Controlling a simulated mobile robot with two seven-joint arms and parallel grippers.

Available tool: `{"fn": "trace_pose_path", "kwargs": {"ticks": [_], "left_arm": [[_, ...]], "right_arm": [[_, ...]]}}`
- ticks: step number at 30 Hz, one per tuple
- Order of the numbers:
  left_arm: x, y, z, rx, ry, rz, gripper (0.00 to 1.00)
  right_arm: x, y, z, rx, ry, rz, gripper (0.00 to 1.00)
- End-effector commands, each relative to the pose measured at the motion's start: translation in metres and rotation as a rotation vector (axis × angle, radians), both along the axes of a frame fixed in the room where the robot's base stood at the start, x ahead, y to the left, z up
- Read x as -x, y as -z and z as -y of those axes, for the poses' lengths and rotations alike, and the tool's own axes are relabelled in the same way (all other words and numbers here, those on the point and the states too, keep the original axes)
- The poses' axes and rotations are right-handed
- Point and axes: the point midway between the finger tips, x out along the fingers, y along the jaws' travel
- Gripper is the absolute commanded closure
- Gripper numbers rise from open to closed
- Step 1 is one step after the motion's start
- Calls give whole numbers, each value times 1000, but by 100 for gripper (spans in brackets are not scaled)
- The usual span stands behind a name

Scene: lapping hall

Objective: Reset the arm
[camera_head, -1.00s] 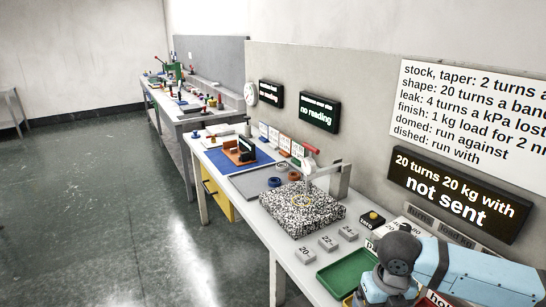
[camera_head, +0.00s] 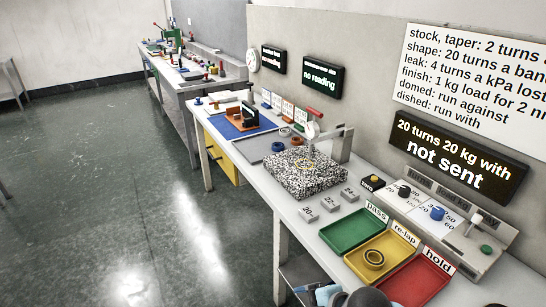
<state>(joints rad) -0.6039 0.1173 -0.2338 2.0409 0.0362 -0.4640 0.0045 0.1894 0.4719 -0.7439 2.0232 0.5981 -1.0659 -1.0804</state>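Part of one of my arms (camera_head: 326,293), light blue with a dark grey joint, shows at the bottom edge, low in front of the bench. I cannot tell which arm it is. Neither gripper shows in the head view, so whether they are open or shut is hidden.
A control panel (camera_head: 455,225) stands right. The floor (camera_head: 90,200) at left is clear.

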Motion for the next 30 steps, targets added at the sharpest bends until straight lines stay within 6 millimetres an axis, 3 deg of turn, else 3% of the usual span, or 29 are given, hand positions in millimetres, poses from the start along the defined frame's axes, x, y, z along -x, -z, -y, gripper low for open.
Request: {"fn": "trace_pose_path", "kwargs": {"ticks": [5,12,23,25,30], "left_arm": [[3,2,-2,-8,6,-6,46],[4,3,-4,-12,8,-5,46],[1,1,-1,-3,1,-3,46],[0,-21,0,-3,1,-4,46],[0,-57,0,-10,2,17,46]], "right_arm": [[20,29,5,-272,409,-131,10],[57,70,48,-552,898,-264,10],[126,114,112,-765,1336,-338,10],[124,90,113,-772,1334,-327,10],[125,59,115,-764,1324,-314,10]]}}
